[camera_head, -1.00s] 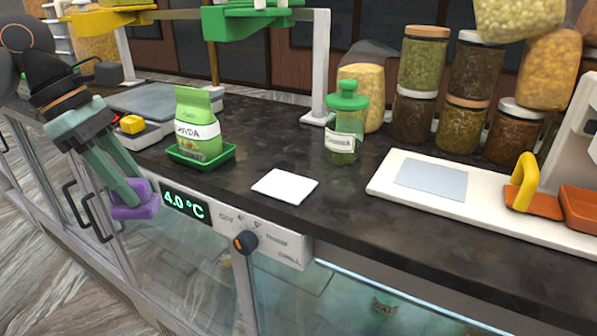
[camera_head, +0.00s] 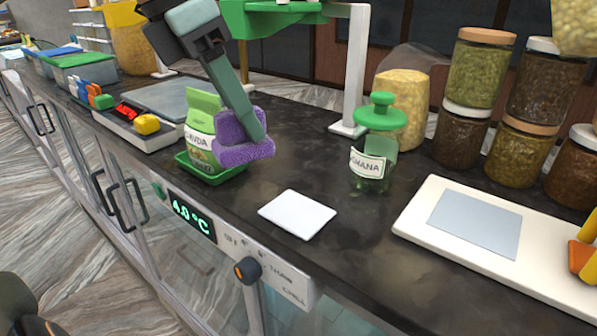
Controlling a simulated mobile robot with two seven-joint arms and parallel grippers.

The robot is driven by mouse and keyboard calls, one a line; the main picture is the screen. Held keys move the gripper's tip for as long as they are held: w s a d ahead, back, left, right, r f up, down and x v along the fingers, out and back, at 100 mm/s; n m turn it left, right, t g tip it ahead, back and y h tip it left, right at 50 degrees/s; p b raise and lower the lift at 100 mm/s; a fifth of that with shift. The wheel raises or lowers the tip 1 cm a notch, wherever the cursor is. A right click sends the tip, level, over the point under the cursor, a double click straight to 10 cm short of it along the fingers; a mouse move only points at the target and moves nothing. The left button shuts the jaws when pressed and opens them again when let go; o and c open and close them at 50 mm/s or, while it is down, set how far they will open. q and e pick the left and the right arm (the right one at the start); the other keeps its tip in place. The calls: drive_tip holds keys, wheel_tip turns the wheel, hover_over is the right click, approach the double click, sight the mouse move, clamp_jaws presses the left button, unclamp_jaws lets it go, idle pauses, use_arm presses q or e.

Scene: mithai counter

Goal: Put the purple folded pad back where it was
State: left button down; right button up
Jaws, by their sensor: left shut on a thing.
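The purple folded pad (camera_head: 236,150) is held in my left gripper (camera_head: 250,132), whose fingers are shut on it. The pad is above the counter, in front of the right side of the green-and-white packet (camera_head: 200,135), which it partly hides. I cannot tell whether it touches the packet. The packet stands in a small green tray (camera_head: 205,177). A white square sheet (camera_head: 297,214) lies flat and bare on the counter, to the right of and nearer than the pad. My right gripper does not show.
A green-lidded jar (camera_head: 374,150) stands right of the pad. A white board with a grey plate (camera_head: 440,230) lies at the right. A scale with a yellow block (camera_head: 147,124) is at the left. Dark counter (camera_head: 310,155) is clear between pad and jar.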

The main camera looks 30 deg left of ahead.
use_arm(q)
drive_tip(key=w+d+f, duration=0.1)
drive_tip(key=f, duration=0.1)
drive_tip(key=w+d+f, duration=0.1)
drive_tip(key=w+f, duration=0.1)
drive_tip(key=w+d+f, duration=0.1)
drive_tip(key=d+f, duration=0.1)
drive_tip(key=shift+w+d+f+p, duration=0.1)
drive_tip(key=shift+w+f+p, duration=0.2)
drive_tip(key=shift+w+f, duration=0.1)
drive_tip(key=shift+f, duration=1.35)
drive_tip(key=shift+f, duration=0.1)
drive_tip(key=shift+f+b, duration=0.15)
drive_tip(key=shift+b, duration=0.2)
drive_tip(key=c, duration=0.6)
unclamp_jaws()
drive_tip(key=shift+r, duration=0.6)
drive_tip(key=v, duration=1.1)
drive_tip(key=shift+s+r+p, duration=0.1)
drive_tip(key=shift+s+p, duration=0.15)
drive_tip(key=shift+p, duration=0.05)
